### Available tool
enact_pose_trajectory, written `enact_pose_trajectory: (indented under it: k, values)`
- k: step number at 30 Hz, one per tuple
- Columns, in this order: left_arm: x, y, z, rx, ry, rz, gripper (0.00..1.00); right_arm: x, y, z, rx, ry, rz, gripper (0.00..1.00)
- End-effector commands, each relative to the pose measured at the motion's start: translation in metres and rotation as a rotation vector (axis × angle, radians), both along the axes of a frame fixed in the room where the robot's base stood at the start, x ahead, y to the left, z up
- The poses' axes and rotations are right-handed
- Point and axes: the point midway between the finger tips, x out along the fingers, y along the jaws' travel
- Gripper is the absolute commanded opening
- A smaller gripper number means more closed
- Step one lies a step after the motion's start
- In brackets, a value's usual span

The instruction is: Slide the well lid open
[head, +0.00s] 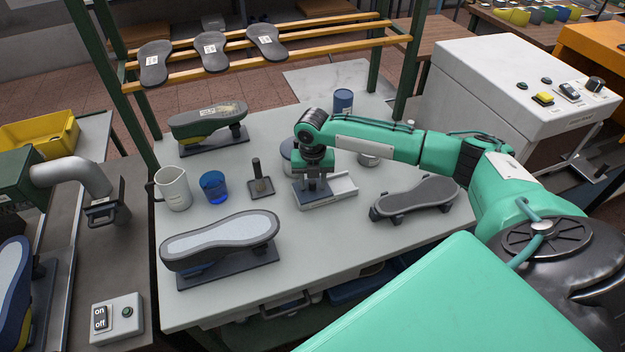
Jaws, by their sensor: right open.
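My left gripper does not show.
A white jug (173,188), blue cup (214,187) and brush holder (261,188) stand left. A grey pot (287,152) is close behind my gripper.

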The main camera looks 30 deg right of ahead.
Motion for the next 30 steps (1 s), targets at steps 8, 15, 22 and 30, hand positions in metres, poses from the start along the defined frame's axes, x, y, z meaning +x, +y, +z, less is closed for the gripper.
enact_pose_trajectory:
  k: [8, 15, 22, 30]
  values:
    - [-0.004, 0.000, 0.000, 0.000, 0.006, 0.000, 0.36, 0.000, 0.000, 0.000, 0.001, -0.001, 0.000, 0.06]
    - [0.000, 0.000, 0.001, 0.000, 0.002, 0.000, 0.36, 0.000, -0.003, 0.001, 0.000, 0.000, -0.002, 0.00]
    - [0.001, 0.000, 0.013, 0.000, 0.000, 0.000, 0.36, -0.011, -0.049, 0.003, -0.003, 0.002, -0.008, 0.00]
    - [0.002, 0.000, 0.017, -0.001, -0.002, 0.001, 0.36, -0.020, -0.086, 0.001, 0.001, -0.001, -0.003, 0.00]
